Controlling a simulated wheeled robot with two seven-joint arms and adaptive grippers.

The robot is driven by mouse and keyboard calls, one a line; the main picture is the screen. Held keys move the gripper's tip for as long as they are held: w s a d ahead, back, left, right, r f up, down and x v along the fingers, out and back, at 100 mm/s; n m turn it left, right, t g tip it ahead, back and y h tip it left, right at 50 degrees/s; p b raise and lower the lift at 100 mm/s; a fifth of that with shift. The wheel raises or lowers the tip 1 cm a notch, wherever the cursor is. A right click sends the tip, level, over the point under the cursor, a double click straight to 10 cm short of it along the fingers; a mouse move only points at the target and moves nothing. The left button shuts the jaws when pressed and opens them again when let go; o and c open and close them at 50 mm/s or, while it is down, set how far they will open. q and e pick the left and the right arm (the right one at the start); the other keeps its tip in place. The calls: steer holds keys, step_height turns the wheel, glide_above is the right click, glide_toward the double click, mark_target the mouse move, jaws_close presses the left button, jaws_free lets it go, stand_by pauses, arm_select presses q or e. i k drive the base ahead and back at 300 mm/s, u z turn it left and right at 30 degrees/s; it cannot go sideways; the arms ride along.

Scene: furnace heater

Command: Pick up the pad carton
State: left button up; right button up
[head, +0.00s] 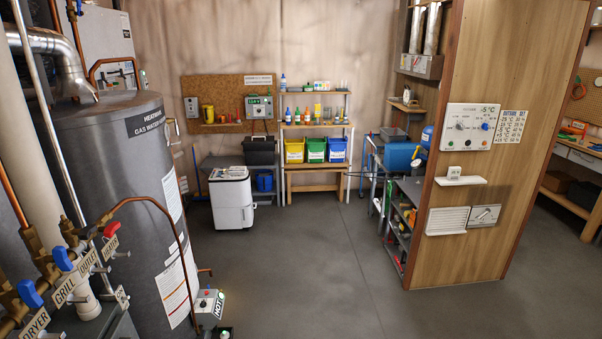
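I cannot make out a thing that is clearly the pad carton in the head view. Small boxes (322,86) stand on the top board of the shelf unit (316,127) at the back, too small to tell what they are. A small white item (454,173) sits on a white ledge (460,181) on the wooden partition; its label is unreadable. Neither of my grippers is in view.
A grey water heater (135,190) and valve pipes (75,270) fill the left. A white wheeled unit (232,198) stands at the back. A wooden partition (500,70) and tool shelves (402,235) stand right. The middle floor (300,260) is clear.

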mark_target(236, 171)
steer(key=z, duration=0.25)
steer(key=i, duration=0.9)
steer(key=u, duration=0.05)
